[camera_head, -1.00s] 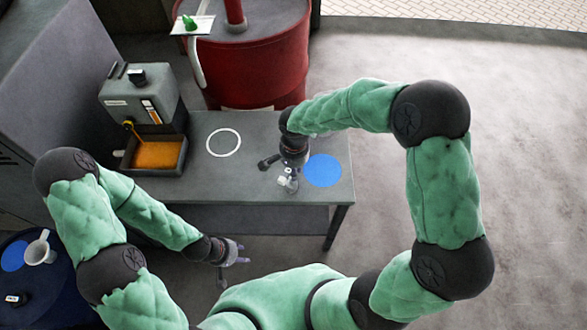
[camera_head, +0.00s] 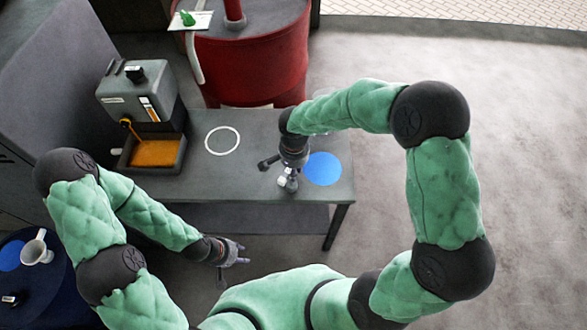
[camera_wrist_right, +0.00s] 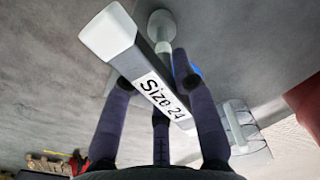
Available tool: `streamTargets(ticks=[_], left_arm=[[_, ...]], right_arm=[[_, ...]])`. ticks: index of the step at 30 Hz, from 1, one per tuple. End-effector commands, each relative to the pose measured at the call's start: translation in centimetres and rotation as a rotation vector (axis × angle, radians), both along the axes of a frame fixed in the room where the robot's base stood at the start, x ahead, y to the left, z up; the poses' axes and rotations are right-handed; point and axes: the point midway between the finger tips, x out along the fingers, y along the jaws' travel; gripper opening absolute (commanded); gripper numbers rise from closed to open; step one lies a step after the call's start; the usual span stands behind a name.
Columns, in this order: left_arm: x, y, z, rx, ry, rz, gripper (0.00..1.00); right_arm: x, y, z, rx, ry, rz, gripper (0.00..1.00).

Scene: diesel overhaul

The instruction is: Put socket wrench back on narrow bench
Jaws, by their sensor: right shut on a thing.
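The socket wrench (camera_wrist_right: 165,98), a grey bar with a white "Size 24" label, lies between the fingers of my right gripper (camera_wrist_right: 153,85) in the right wrist view. The right gripper is shut on it. In the head view this gripper (camera_head: 289,176) points down over the right part of the narrow bench (camera_head: 235,180), just left of a blue disc (camera_head: 322,169). The wrench is mostly hidden there, and I cannot tell whether it touches the bench. My left gripper (camera_head: 238,254) looks open and empty, in front of the bench.
A grey machine with an orange-filled tray (camera_head: 156,152) stands at the bench's left end. A white ring (camera_head: 222,140) marks the bench middle. A red drum (camera_head: 250,65) stands behind. A white mug (camera_head: 37,250) sits on a dark round table at lower left. The right-hand floor is clear.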

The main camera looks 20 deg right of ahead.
Motion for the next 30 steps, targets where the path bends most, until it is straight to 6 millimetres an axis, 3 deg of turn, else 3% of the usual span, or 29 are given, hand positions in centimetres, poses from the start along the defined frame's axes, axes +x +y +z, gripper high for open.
streamTargets(ticks=[5, 6, 9, 16, 19, 20, 30], left_arm=[[0.0, 0.0, -0.63, 0.0, 0.0, 0.0, 0.4], [0.0, 0.0, -0.63, 0.0, 0.0, 0.0, 0.4], [0.0, 0.0, -0.52, 0.0, 0.0, 0.0, 0.4], [0.0, 0.0, -0.51, 0.0, 0.0, 0.0, 0.4], [0.0, 0.0, -0.51, 0.0, 0.0, 0.0, 0.4], [0.0, 0.0, -0.51, 0.0, 0.0, 0.0, 0.4], [0.01, 0.01, -0.47, 0.0, 0.0, 0.0, 0.4]], right_arm=[[0.05, -0.01, -0.66, 0.0, -0.001, -0.001, 0.0], [0.06, -0.01, -0.66, 0.0, -0.001, -0.001, 0.31], [0.05, -0.01, -0.56, 0.0, -0.001, 0.0, 0.55], [0.01, 0.0, -0.58, 0.0, 0.0, 0.0, 0.55], [-0.04, 0.0, -0.63, 0.0, 0.001, 0.0, 0.81], [-0.04, 0.0, -0.63, 0.0, 0.001, 0.0, 0.83], [0.0, 0.0, -0.53, 0.0, 0.0, 0.0, 0.83]])
